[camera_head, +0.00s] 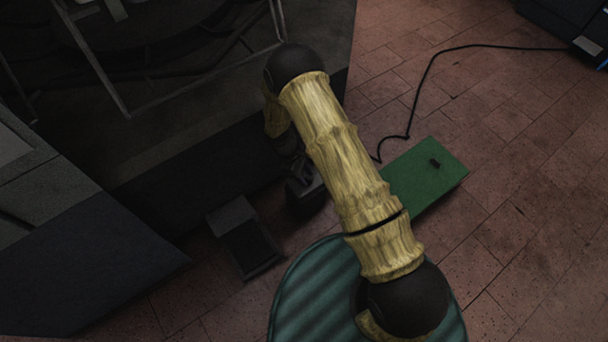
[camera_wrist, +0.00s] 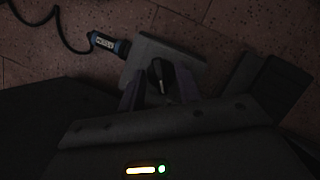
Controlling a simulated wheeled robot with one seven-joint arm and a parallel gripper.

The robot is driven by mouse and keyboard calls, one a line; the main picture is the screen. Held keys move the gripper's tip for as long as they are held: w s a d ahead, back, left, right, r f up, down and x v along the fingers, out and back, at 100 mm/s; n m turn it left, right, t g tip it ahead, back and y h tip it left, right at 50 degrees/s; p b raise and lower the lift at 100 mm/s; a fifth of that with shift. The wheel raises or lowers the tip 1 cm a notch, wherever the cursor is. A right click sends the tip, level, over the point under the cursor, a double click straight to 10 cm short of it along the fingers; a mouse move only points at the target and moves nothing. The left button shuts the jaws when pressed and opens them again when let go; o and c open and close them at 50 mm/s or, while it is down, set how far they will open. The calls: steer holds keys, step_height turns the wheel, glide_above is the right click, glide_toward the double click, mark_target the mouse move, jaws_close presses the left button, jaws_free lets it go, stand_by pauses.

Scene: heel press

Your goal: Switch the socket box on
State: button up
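The socket box (camera_wrist: 185,62) is a grey box in the wrist view, with a plug (camera_wrist: 106,43) with a blue band at its left side. A dark, upright lever-like part (camera_wrist: 157,76), seemingly its switch, stands out from the face towards my gripper. My gripper (camera_wrist: 160,92) is open, with one finger on each side of this dark part. I cannot tell whether the fingers touch it or the box. In the head view my arm reaches down to a dark boxy shape (camera_head: 305,193) by the machine's base, and most of my gripper is hidden in shadow there.
A dark machine (camera_head: 190,170) stands at the left, with a pedal-like block (camera_head: 243,238) on the floor before it. A green box (camera_head: 425,175) lies right of my arm. A black cable (camera_head: 423,82) runs to dark equipment (camera_head: 565,20) at top right. The brick floor at right is clear.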

jaws_close()
steer(key=shift+r+m+p, duration=0.15)
steer(key=shift+m+p, duration=0.25)
steer(key=shift+p, duration=0.05)
steer(key=shift+m+g+y+p, duration=0.4)
steer(key=shift+m+g+p, duration=0.2)
steer(key=shift+m+p, duration=0.55)
steer(key=m+p, duration=0.2)
steer(key=m, duration=0.1)
steer(key=shift+w+m+g+y, duration=0.15)
steer(key=shift+m+g+y, duration=0.2)
steer(key=shift+g+y, duration=0.05)
steer(key=m+p, duration=0.1)
steer(key=m, duration=0.1)
steer(key=m+y+p, duration=0.1)
steer(key=m, duration=0.1)
steer(key=shift+d+g+y, duration=0.15)
steer(key=shift+g+y, duration=0.15)
steer(key=shift+g, duration=0.1)
steer(key=shift+m+y+p, duration=0.5)
steer(key=shift+m, duration=1)
